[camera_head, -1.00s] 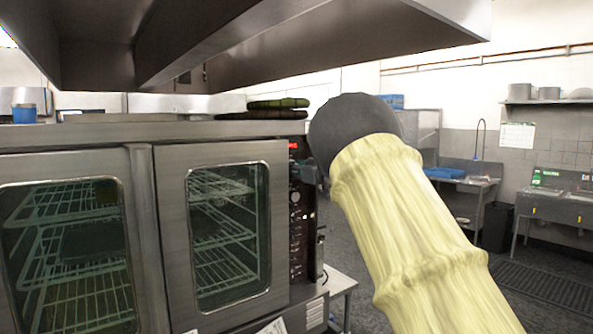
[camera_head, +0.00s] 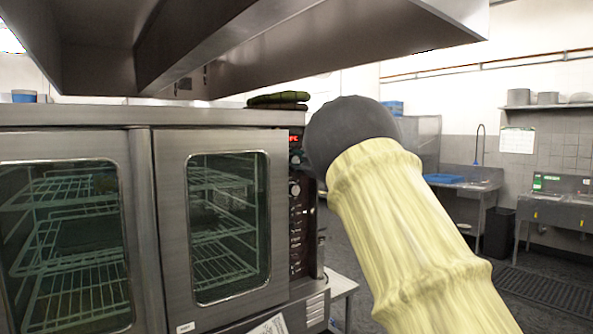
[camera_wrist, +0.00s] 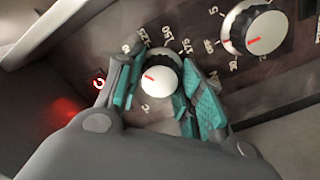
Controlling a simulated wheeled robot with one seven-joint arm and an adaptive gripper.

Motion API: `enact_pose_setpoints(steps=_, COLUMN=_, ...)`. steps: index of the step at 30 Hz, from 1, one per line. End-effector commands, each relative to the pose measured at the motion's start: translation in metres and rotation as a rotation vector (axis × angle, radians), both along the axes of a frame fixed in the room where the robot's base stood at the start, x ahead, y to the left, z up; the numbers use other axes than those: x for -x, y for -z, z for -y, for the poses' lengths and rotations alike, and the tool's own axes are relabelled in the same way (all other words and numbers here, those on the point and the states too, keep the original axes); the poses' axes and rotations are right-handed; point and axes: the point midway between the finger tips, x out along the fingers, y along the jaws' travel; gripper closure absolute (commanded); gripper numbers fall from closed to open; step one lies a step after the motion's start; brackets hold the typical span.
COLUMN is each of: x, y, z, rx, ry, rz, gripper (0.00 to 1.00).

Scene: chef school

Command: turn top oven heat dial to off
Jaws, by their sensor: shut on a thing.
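The held heat dial (camera_wrist: 163,68) is a round silver-and-white knob with a red pointer mark, on the dark oven control panel. Printed numbers such as 125, 150 and 175 ring it. In the wrist view my gripper (camera_wrist: 160,84) is shut on this dial, with a teal-padded finger on each side. A second, similar dial (camera_wrist: 253,28) sits apart at the upper right. In the head view, the control panel (camera_head: 297,235) is at the right end of the oven (camera_head: 168,230); my arm hides the gripper and the panel's upper right part.
A metal hood (camera_head: 250,50) hangs above the oven. Dark green folded cloths (camera_head: 278,100) lie on the oven top. A small metal table (camera_head: 340,285) stands close by on the right. Sinks (camera_head: 560,205) stand farther back, with open floor before them.

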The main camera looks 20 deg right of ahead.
Motion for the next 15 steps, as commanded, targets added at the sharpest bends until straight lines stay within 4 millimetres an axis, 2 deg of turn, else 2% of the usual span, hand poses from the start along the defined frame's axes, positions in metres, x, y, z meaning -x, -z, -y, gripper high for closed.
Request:
enact_pose_setpoints(steps=1, x=-0.0001, y=0.0045, z=0.0005, rx=0.043, ry=0.001, rz=0.016, gripper=0.87)
enact_pose_setpoints(steps=15, x=-0.0001, y=0.0048, z=0.0006, rx=0.464, ry=0.001, rz=0.167, gripper=0.87)
